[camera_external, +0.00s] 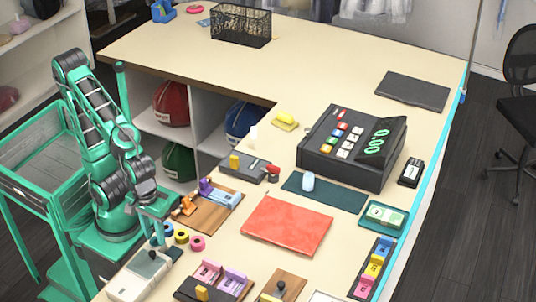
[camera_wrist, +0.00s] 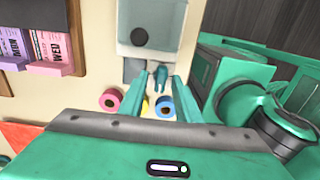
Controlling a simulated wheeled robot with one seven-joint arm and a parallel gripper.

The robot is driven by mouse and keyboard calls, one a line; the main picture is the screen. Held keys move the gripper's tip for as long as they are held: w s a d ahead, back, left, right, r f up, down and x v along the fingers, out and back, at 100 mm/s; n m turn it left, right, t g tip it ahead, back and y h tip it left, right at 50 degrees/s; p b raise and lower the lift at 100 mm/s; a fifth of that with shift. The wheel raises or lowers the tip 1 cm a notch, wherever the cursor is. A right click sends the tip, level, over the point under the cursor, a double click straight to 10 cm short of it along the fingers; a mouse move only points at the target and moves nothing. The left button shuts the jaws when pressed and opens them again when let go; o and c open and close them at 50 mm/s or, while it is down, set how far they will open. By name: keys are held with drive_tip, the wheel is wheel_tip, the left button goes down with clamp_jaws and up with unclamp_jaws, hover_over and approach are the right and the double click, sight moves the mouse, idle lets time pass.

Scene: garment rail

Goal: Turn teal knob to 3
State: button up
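My gripper (camera_wrist: 158,92) is open, with its two teal fingers apart. It also shows low at the left end of the counter in the external view (camera_external: 157,232). A small teal piece (camera_wrist: 160,77) shows between the fingertips in the wrist view; I cannot tell if it is the teal knob, or if the fingers touch it. Just beyond is a pale device with a grey panel (camera_wrist: 165,33) and a dark round knob (camera_wrist: 139,36). The device also shows at the counter's front left (camera_external: 132,283). No number markings are readable.
A wooden board with clamps (camera_external: 208,208), a red-orange mat (camera_external: 287,225) and pink and purple day boxes (camera_external: 220,276) are nearby. A cash register (camera_external: 350,150) stands farther back.

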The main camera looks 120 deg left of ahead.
clamp_jaws()
